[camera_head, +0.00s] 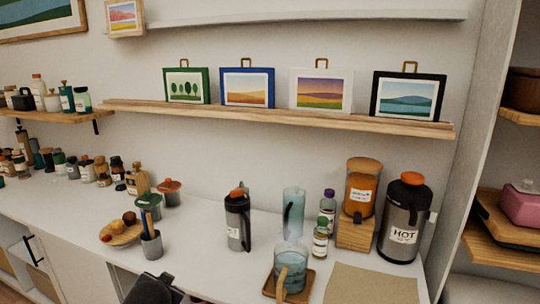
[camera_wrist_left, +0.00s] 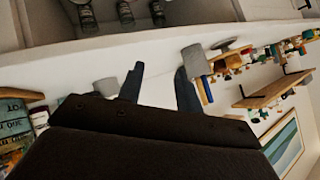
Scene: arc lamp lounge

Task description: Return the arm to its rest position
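My left gripper (camera_wrist_left: 160,70) shows in the left wrist view with its two dark fingers spread apart. Only the pale counter surface shows between them, and it holds nothing. In the head view a dark shape at the bottom edge, left of centre, looks like part of my left arm; no fingers can be made out there. My right gripper is not in either view.
The white counter (camera_head: 215,262) carries a dark flask (camera_head: 237,222), a HOT dispenser (camera_head: 404,220), a glass mug (camera_head: 291,268), a pen cup (camera_head: 151,246) and a snack plate (camera_head: 121,233). Framed pictures stand on a wooden shelf (camera_head: 280,115) above. Several bottles crowd the left.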

